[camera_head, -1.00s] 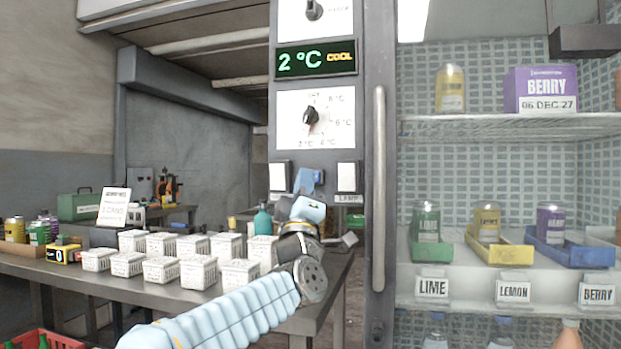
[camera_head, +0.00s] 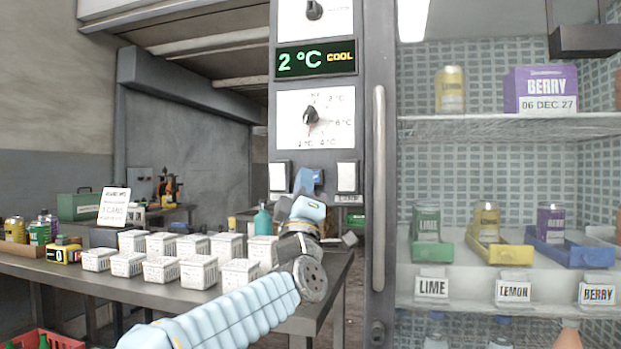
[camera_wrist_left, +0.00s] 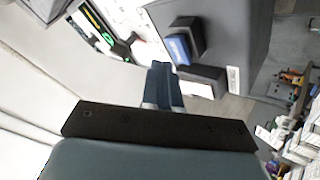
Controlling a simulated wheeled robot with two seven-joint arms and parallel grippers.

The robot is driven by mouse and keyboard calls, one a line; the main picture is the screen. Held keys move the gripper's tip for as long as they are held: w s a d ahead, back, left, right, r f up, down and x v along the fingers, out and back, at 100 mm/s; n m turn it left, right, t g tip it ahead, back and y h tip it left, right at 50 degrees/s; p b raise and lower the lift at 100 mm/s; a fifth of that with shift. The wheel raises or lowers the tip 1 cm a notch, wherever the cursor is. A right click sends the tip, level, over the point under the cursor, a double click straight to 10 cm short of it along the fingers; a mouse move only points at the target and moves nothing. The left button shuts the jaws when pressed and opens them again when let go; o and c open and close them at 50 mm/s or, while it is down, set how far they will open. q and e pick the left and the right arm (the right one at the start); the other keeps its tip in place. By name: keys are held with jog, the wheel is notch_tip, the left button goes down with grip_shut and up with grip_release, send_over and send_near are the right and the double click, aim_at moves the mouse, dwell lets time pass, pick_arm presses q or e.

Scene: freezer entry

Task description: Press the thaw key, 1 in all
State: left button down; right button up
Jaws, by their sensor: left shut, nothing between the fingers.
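Under the dial on the grey control column (camera_head: 264,60) are a left white key (camera_head: 279,176), a right white key (camera_head: 347,176) labelled "LAMP", and a blue piece (camera_head: 318,177) between them. The blue piece also shows in a dark housing in the left wrist view (camera_wrist_left: 178,48). I cannot read a thaw label; my left arm covers part of the area under the keys. My left gripper (camera_head: 303,181) is shut and empty, its tips in front of the column between the white keys. In the left wrist view the fingers (camera_wrist_left: 162,85) point toward the housing; contact cannot be told. My right gripper is out of view.
The display (camera_head: 316,60) reads 2 °C COOL, above a temperature dial (camera_head: 311,115). A vertical door handle (camera_head: 379,190) stands right of the keys. A table (camera_head: 240,300) with several white baskets is at left; stocked shelves (camera_head: 470,263) are at right.

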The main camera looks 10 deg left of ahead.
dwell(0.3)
pick_arm(q)
jog(key=shift+w, duration=0.4)
jog(key=shift+w, duration=0.45)
dwell(0.6)
dwell(0.3)
jog(key=shift+s+b, duration=0.7)
jog(key=shift+s, duration=0.15)
